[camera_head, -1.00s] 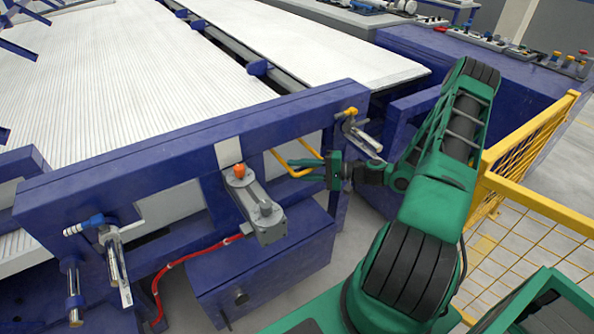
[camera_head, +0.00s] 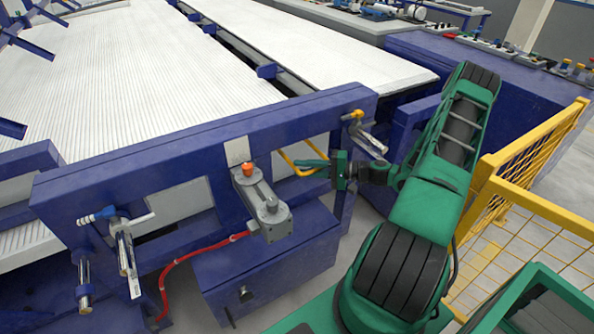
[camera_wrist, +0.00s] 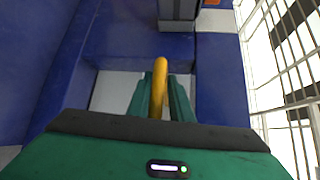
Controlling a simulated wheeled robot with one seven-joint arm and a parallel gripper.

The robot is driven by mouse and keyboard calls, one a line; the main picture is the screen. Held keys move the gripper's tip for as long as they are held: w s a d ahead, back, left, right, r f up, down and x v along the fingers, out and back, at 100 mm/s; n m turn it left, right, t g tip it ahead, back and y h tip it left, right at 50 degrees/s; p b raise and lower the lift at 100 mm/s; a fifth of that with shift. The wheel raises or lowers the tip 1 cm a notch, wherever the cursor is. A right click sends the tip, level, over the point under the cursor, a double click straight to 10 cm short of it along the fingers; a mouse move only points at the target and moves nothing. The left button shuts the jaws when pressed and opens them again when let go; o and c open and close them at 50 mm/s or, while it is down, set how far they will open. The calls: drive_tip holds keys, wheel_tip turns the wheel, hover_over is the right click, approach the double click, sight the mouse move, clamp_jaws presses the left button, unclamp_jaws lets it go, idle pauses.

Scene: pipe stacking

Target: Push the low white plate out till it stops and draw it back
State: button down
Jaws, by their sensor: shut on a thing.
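A bent yellow handle (camera_head: 287,158) sticks out of the opening at the right of the blue front frame. My gripper (camera_head: 310,164) is shut on this yellow handle. In the wrist view the yellow handle (camera_wrist: 160,72) runs straight ahead between my green fingers (camera_wrist: 159,100). A white surface, probably the low white plate (camera_wrist: 106,88), shows in the blue recess beyond the fingers. In the head view a pale patch (camera_head: 296,150) shows through the opening behind the handle. How the handle joins the plate is hidden.
A grey unit with an orange knob (camera_head: 248,169) stands just left of my gripper, with a red hose (camera_head: 190,258) running from it. A yellow mesh fence (camera_head: 515,185) stands right of my arm.

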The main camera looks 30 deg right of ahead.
drive_tip(key=shift+s+f, duration=0.15)
drive_tip(key=shift+f, duration=0.35)
drive_tip(key=c, duration=1.8)
unclamp_jaws()
drive_tip(key=shift+o, duration=0.2)
drive_tip(key=shift+r, duration=0.2)
drive_tip(key=v, duration=1)
drive_tip(key=shift+d, duration=0.2)
drive_tip(key=shift+s+r, duration=0.1)
drive_tip(key=shift+r, duration=0.05)
